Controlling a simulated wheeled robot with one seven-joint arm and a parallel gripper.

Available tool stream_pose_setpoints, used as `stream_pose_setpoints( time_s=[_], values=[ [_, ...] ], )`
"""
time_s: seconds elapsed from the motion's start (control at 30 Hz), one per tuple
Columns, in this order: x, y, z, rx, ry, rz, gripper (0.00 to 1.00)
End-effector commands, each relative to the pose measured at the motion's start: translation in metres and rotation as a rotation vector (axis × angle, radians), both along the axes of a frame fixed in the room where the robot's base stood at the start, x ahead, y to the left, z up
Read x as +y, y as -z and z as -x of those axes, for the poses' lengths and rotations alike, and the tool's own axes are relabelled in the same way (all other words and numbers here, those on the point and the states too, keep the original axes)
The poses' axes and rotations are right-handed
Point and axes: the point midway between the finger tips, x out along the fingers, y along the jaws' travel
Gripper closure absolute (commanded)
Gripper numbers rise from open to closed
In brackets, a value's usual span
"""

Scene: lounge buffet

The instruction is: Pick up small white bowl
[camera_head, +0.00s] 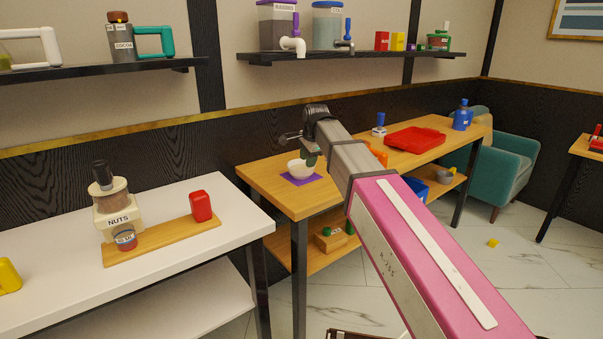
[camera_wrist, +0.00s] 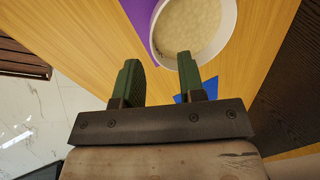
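A small white bowl (camera_head: 299,169) stands upright on a purple mat (camera_head: 291,181) on the wooden table. In the wrist view the bowl (camera_wrist: 231,27) is at the top, with a pale beige inside, and part of the purple mat (camera_wrist: 138,14) shows beside it. My gripper (camera_wrist: 160,72) is open, with two green fingers apart and nothing between them. The right fingertip appears close to the bowl's near rim; I cannot tell whether it touches. In the head view my gripper is just behind and right of the bowl, partly hidden by my arm.
The wooden table (camera_head: 310,205) also holds a red tray (camera_head: 415,139) and a blue container (camera_head: 462,117) farther right. A white table (camera_head: 60,235) with a nut dispenser (camera_head: 113,212) stands left. A dark wall runs behind. A blue patch (camera_wrist: 182,98) lies beneath the right finger.

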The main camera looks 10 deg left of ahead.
Motion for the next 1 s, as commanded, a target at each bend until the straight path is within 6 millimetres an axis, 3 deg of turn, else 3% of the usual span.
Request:
stream_pose_setpoints(
  time_s=[0.1, 0.37, 0.67, 0.93, 0.97, 1.0],
  values=[
    [0.003, 0.015, -0.003, 0.002, 0.0, 0.001, 0.64],
    [0.004, 0.028, -0.007, 0.0, -0.001, 0.0, 0.64],
    [0.008, 0.065, -0.015, 0.001, -0.001, 0.002, 0.64],
    [0.009, 0.069, -0.016, 0.0, -0.001, 0.0, 0.64],
    [0.009, 0.069, -0.016, 0.0, -0.001, 0.0, 0.67],
    [0.009, 0.069, -0.016, 0.0, -0.001, 0.0, 0.8]
  ],
)
